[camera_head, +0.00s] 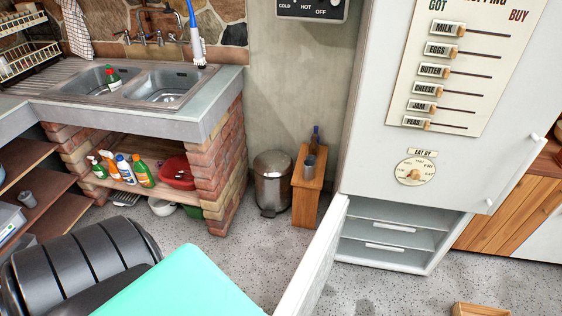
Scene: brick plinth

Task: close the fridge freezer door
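The fridge freezer (365,150) is a tall white cabinet on the right. Its upper door is shut and carries a shopping board (468,60) and an "eat by" dial (415,171). The lower freezer door (312,262) is open. It is hinged at the left and swings out toward me, its lower part cut off by the frame's bottom edge. The freezer compartment (392,238) shows white shelves or drawers. A black ribbed and teal part of my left arm fills the bottom left, left of the open door. Neither gripper is in view.
A metal bin (272,184) and a small wooden stand (308,187) are behind the open door. A brick sink unit (217,165) is at the left. A wooden box (481,310) lies on the floor at bottom right. Speckled floor (390,288) before the freezer is clear.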

